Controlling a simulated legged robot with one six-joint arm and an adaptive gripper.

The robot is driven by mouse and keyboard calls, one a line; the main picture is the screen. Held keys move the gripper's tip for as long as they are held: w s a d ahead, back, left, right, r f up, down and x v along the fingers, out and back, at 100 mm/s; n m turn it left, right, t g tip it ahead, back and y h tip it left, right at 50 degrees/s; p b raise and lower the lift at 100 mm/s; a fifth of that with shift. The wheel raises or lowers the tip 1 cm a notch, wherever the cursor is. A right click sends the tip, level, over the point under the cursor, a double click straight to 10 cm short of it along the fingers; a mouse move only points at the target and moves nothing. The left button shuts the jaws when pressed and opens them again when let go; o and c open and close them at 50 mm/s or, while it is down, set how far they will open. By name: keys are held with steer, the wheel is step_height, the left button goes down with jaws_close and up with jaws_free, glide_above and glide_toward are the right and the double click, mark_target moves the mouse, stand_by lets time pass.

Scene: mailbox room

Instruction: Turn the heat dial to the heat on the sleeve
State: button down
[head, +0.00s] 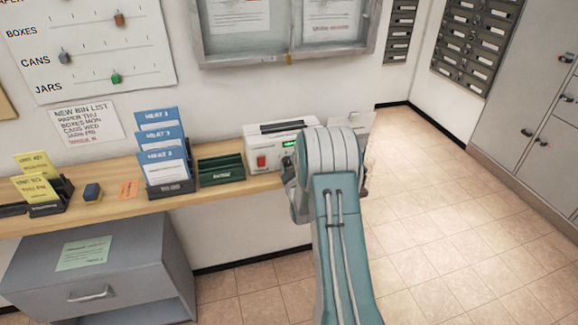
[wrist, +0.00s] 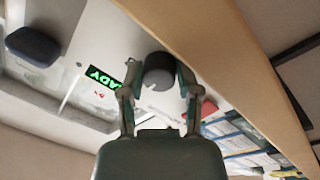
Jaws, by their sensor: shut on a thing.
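The white machine (head: 254,141) stands on the wooden shelf, with a red switch (head: 261,161) and a lit green display (head: 289,144) on its front. In the wrist view the display (wrist: 104,77) reads "ADY", its start cut off. The heat dial (wrist: 158,73) is a round dark knob with a grey face and a small light notch. My gripper (wrist: 155,85) has a finger on each side of the dial and is shut on it. In the head view my arm hides the dial and gripper. Blue sleeves (head: 160,168) stand in a dark holder, marked "HEAT" with a digit too small to be sure of.
A green tray (head: 221,170) sits between the holder and the machine. A pale sheet (head: 357,124) shows behind my arm at the machine's right. A grey drawer cabinet (head: 110,275) stands below the shelf (head: 215,191). The tiled floor (head: 440,215) at right is clear.

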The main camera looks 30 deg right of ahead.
steer(key=shift+w+a, duration=0.1)
steer(key=shift+a, duration=0.05)
steer(key=shift+c, duration=1.5)
jaws_free()
steer(key=shift+w, duration=0.1)
steer(key=shift+s+a, duration=0.1)
steer(key=shift+s, duration=0.45)
steer(key=v, duration=1.1)
steer(key=shift+w, duration=0.1)
